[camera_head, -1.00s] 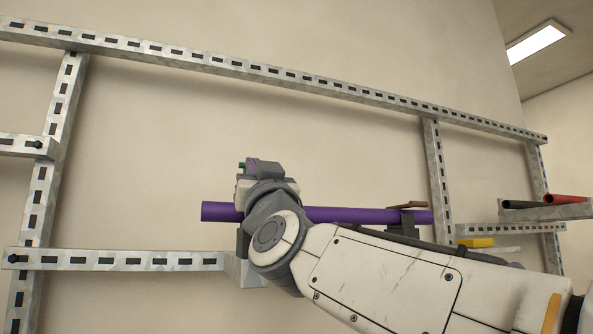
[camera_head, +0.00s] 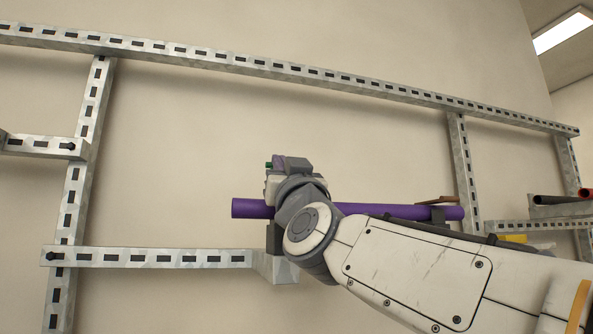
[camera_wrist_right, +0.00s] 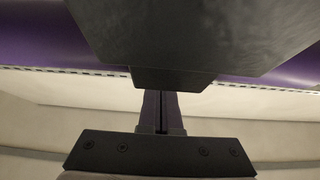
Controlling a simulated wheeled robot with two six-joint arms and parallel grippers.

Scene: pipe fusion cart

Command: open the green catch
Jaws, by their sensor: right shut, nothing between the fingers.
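A small green bit (camera_head: 268,165) shows in the head view just left of my right wrist, above the purple pipe (camera_head: 252,208). It may be the green catch, but it is too small to tell its state. My right gripper (camera_wrist_right: 161,112) is shut and empty in the right wrist view. Its fingers point at a dark block (camera_wrist_right: 180,77) in front of the purple pipe; I cannot tell whether they touch it. In the head view my right wrist hides the pipe's middle and most of what is around the green bit. My left gripper is not in view.
Slotted metal rails frame the wall: a long top rail (camera_head: 250,61), a left upright (camera_head: 72,200) and a lower left rail (camera_head: 150,257) ending near my wrist. A dark support (camera_head: 438,214) holds the pipe's right end. The wall above the pipe is clear.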

